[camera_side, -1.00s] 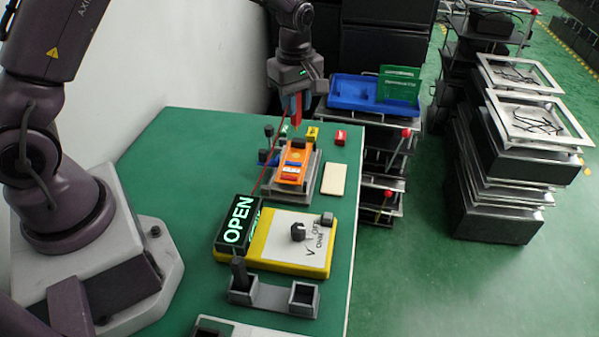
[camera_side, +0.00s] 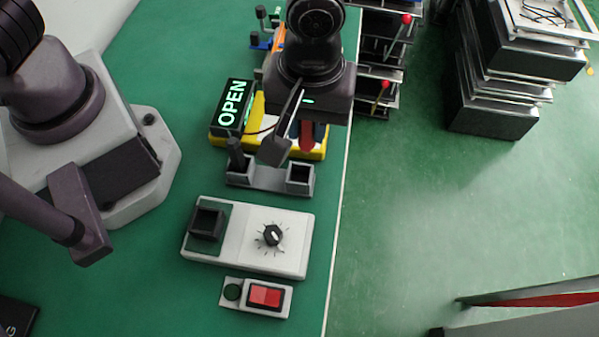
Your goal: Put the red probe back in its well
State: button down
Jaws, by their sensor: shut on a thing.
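My gripper (camera_side: 294,138) hangs over the back of the probe holder, partly hidden by its own wrist. It is shut on the red probe (camera_side: 307,137), whose dark red body shows just under the wrist. The probe's lower end is hard to make out. The grey holder (camera_side: 268,178) has two square wells. A black probe (camera_side: 235,153) stands upright in the left well. The right well (camera_side: 300,174) looks dark and empty. The red probe appears above and behind that right well; its exact height is unclear.
In front are a white dial box (camera_side: 233,259) and a red rocker switch (camera_side: 264,296). The table's right edge is close.

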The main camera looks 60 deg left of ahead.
jog(key=f, duration=0.6)
jog(key=s+f, duration=0.1)
jog(key=f, duration=0.1)
jog(key=shift+a+f, duration=0.25)
jog(key=shift+f, duration=0.15)
jog(key=c, duration=1)
grip_release()
jog(key=shift+f, duration=0.15)
